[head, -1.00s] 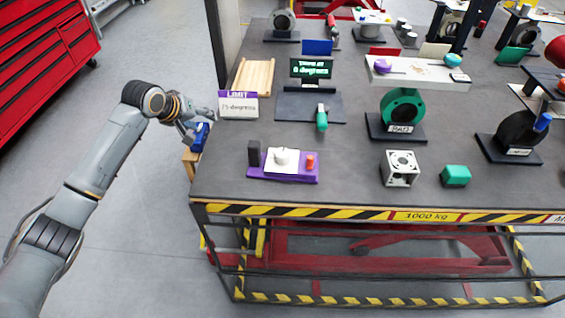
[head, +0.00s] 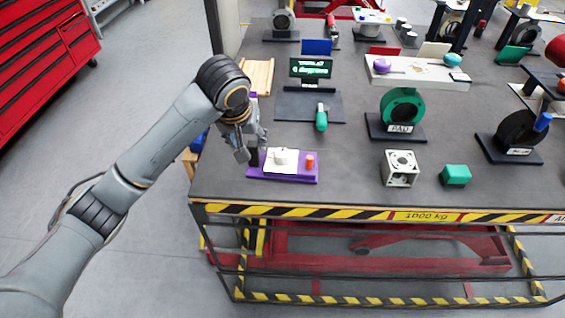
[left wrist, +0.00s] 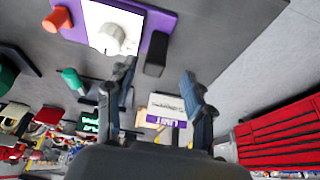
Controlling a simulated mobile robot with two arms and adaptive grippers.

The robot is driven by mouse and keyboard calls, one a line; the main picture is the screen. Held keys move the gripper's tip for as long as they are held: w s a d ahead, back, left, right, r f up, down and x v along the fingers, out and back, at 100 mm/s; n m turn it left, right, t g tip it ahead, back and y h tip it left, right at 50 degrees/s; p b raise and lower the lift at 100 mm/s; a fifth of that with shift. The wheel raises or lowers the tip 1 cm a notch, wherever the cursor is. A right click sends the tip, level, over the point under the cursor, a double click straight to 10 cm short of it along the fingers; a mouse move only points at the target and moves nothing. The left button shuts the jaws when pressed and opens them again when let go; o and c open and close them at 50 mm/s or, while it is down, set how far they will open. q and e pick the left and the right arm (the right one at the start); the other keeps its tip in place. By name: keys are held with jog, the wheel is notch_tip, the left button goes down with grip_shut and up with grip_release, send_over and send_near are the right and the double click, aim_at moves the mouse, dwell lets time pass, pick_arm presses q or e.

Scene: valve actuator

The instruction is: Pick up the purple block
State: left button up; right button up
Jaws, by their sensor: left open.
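My left gripper (head: 252,146) is open and empty, above the left end of a low purple block (head: 308,178). That block carries a white plate with a knob (head: 281,156), an orange-red button (head: 309,161) and a dark upright post, partly hidden by my gripper. In the left wrist view the purple block (left wrist: 160,22) is at the top, and the dark post (left wrist: 156,54) stands just beyond the spread fingers (left wrist: 160,92). A white sign with a purple "LIMIT" strip (left wrist: 166,112) appears between the fingers. My arm mostly hides this sign in the head view. My right gripper is not in view.
A green-handled valve (head: 321,118) with a display (head: 311,68) stands behind. A silver cube-shaped part (head: 401,168) and a green block (head: 455,175) are to the right. A purple knob (head: 382,66) sits on a white bar. The table's front edge is striped.

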aim_at(252, 145)
pick_arm(q)
jog(key=x, duration=0.6)
jog(key=shift+w+d+f, duration=0.1)
jog(key=shift+w+d, duration=0.15)
jog(key=shift+w, duration=0.1)
jog(key=shift+c, duration=0.2)
grip_shut()
